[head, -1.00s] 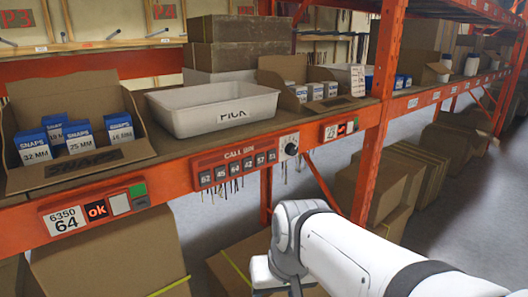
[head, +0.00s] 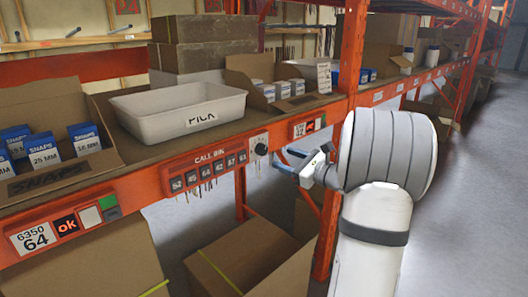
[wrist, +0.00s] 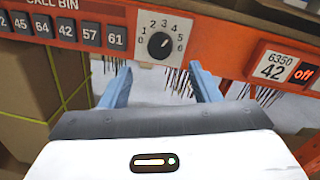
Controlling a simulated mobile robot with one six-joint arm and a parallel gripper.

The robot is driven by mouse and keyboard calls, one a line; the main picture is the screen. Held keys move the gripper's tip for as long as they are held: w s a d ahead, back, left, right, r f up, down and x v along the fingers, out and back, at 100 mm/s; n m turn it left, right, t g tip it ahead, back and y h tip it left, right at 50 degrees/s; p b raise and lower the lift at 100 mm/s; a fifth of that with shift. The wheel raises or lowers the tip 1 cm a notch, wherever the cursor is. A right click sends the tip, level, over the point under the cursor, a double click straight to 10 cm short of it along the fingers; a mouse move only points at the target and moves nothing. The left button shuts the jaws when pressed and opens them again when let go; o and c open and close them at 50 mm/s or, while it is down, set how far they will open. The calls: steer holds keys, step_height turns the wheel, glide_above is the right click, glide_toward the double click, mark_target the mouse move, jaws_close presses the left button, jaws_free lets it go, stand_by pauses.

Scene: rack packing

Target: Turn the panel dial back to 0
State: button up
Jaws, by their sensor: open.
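The black dial (head: 261,149) sits on a white plate on the orange shelf beam, right of the call bin buttons. In the wrist view the dial (wrist: 160,45) shows up close, with numbers around it up to 6. Its pointer seems turned to the upper right, near 4, but the mark is too small to be sure. My gripper (head: 281,160) is open and empty, just right of and in front of the dial. In the wrist view its two blue fingers (wrist: 160,76) stand apart, below and either side of the dial, not visibly touching it.
The call bin panel (head: 209,171) is left of the dial, and a 42 label with a red off tile (wrist: 287,69) is right of it. Cardboard boxes (head: 240,258) stand below the beam.

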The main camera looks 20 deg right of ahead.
mark_target(265, 150)
steer(key=p+x, duration=0.2)
steer(key=x, duration=0.5)
steer(key=shift+w+a, duration=0.1)
steer(key=shift+w, duration=0.15)
steer(key=shift+c, duration=0.6)
